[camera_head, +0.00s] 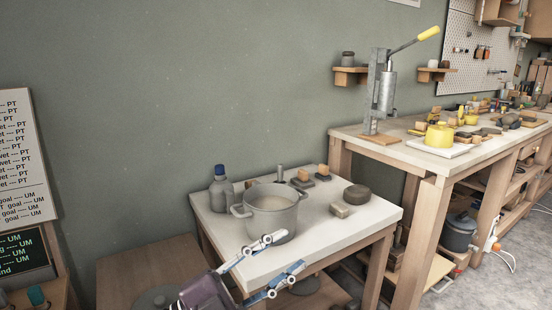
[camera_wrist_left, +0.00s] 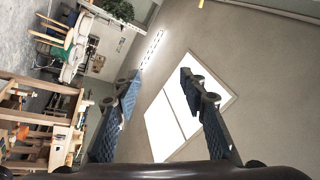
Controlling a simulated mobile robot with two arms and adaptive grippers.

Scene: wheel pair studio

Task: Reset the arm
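My left gripper (camera_head: 266,265) is at the bottom centre of the head view, in front of the small white-topped table (camera_head: 340,238). Its two fingers are spread apart with nothing between them. In the left wrist view the open fingers (camera_wrist_left: 165,110) frame only the ceiling and a bright white panel (camera_wrist_left: 165,125). A large grey pot (camera_head: 271,215) with two handles stands on the small table, just behind the gripper in the picture. My right gripper is in neither view.
A grey bottle with a blue cap (camera_head: 221,188) and several small blocks stand on the small table. A higher workbench (camera_head: 400,152) at the right holds a lever press (camera_head: 381,95) and a yellow pot (camera_head: 439,136). A wooden surface (camera_head: 150,268) is at the lower left.

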